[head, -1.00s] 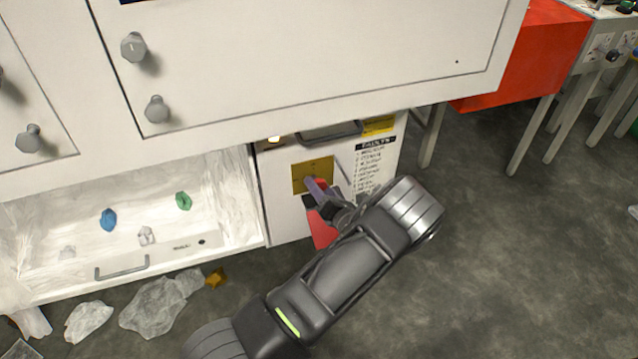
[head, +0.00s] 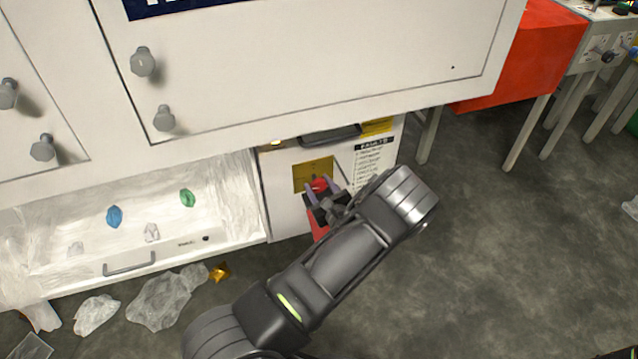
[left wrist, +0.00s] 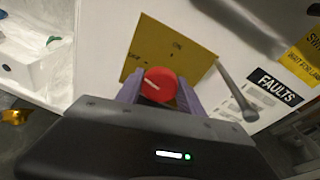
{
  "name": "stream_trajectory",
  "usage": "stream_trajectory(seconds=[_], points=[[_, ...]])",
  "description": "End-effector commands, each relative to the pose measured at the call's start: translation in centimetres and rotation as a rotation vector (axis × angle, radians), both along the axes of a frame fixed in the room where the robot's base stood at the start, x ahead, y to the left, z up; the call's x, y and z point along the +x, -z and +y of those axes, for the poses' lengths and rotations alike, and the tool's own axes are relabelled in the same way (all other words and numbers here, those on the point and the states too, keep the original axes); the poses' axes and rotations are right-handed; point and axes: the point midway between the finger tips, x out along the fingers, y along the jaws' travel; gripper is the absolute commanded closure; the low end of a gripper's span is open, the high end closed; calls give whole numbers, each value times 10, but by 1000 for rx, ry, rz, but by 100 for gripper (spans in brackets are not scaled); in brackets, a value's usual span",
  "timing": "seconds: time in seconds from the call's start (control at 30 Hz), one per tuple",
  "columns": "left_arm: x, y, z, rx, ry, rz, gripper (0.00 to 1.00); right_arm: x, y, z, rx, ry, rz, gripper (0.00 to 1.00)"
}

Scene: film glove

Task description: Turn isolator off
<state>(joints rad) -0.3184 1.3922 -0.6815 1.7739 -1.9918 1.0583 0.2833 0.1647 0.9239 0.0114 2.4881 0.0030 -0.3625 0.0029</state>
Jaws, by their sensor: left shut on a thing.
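The isolator is a round red knob (left wrist: 158,86) with a short pale line on its face. It sits at a yellow plate (left wrist: 170,48) on the white cabinet front; the plate also shows in the head view (head: 307,176). My left gripper (head: 320,187) is at the knob, its purple fingers on either side of it and shut on it. In the head view only a little red shows between the fingers. The knob's base is hidden by the gripper. My right gripper is not in view.
A big white cupboard (head: 320,60) with grey knobs overhangs the cabinet. A dark handle (head: 330,134) is just above the plate. A label list (head: 372,165) is to its right. An open bay (head: 225,190) with coloured lumps is at left.

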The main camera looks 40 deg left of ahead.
Motion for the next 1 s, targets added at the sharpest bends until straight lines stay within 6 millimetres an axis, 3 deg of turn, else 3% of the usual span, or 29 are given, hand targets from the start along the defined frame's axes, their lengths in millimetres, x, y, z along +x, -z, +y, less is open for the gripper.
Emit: stream_trajectory(seconds=[0.4,0.93,0.97,1.0], points=[[-2,0,1,-132,-3,-189,96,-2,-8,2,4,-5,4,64],[-2,1,1,-149,-5,-214,96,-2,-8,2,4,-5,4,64],[-2,1,1,-149,-5,-214,53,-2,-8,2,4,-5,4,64],[-2,1,1,-149,-5,-214,50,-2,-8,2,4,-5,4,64]])
